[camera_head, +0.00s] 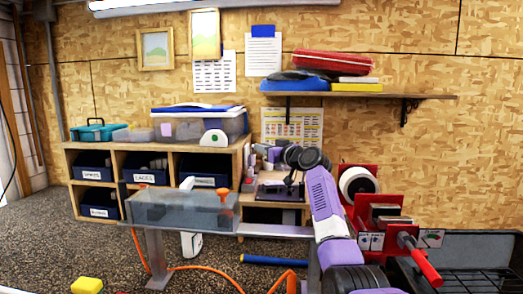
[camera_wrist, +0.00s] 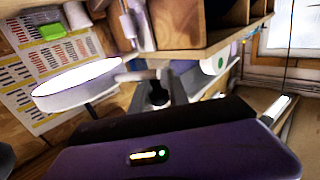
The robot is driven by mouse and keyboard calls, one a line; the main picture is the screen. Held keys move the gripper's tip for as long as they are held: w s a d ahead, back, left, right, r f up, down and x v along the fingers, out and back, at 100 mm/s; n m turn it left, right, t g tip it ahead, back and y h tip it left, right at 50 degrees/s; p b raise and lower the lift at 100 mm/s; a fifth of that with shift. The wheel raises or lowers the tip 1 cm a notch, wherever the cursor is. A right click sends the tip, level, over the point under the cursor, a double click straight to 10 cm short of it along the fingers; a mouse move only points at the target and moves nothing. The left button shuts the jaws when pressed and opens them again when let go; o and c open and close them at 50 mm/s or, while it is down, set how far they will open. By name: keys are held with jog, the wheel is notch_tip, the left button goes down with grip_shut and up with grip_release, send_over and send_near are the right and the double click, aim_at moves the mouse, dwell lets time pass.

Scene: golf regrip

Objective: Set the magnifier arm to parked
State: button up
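In the wrist view, a pale round disc with a bright top (camera_wrist: 78,84), which looks like the magnifier head, sits on a thin dark stem at the left. A light grey bar (camera_wrist: 137,75) lies just to its right, near the middle; whether it joins the disc is unclear. My purple gripper body fills the bottom of this view, with dark and grey parts reaching up toward the bar. In the head view, my gripper (camera_head: 268,156) is at the bench, beside the shelf unit's right end. My own arm partly hides that area. The finger opening and any contact cannot be made out.
A shelf unit (camera_head: 154,148) with dark blue bins stands at the left. A clear tank (camera_head: 178,212) stands in front on a metal stand. A red stand (camera_head: 366,180) is right of my arm. A wall shelf (camera_head: 420,96) is above. An orange hose (camera_head: 205,268) lies on the floor.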

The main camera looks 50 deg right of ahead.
jog(key=o, duration=0.3)
jog(key=shift+s, duration=0.1)
jog(key=shift+r, duration=0.2)
notch_tip(320, 180, up, 20)
jog(key=b, duration=0.2)
jog(key=shift+f, duration=0.1)
